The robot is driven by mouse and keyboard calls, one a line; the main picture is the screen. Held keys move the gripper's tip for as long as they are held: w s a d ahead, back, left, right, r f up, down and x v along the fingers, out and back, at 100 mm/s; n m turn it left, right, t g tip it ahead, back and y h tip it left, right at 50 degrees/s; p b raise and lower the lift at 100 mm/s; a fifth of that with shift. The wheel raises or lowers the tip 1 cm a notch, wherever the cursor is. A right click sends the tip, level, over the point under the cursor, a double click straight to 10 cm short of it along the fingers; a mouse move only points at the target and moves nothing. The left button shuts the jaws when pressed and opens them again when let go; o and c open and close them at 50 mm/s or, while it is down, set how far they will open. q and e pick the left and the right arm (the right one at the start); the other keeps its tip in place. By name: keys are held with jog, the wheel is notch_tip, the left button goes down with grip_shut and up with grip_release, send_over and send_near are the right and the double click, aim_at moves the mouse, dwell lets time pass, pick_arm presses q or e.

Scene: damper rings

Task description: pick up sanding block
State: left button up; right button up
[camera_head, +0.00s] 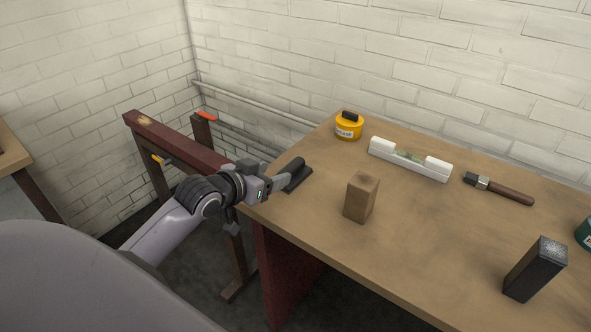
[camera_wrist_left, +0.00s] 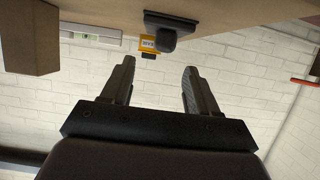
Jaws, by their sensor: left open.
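The black piece with a flat base and a raised grip, which looks like the sanding block (camera_head: 297,174), lies at the left edge of the workbench. It also shows in the left wrist view (camera_wrist_left: 172,27), upside down at the top, ahead of the fingertips and roughly in line with the gap between them. My left gripper (camera_head: 273,181) is at the bench's left edge, right beside the block. In the left wrist view its two fingers (camera_wrist_left: 158,68) are spread, with nothing between them. My right gripper is not in view.
A dark red beam (camera_head: 165,137) stands left of the bench.

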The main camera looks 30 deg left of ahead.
aim_at(286, 169)
pick_arm(q)
jog(key=shift+a+x, duration=0.2)
jog(key=shift+x, duration=3.05)
jog(key=shift+f, duration=0.15)
grip_shut()
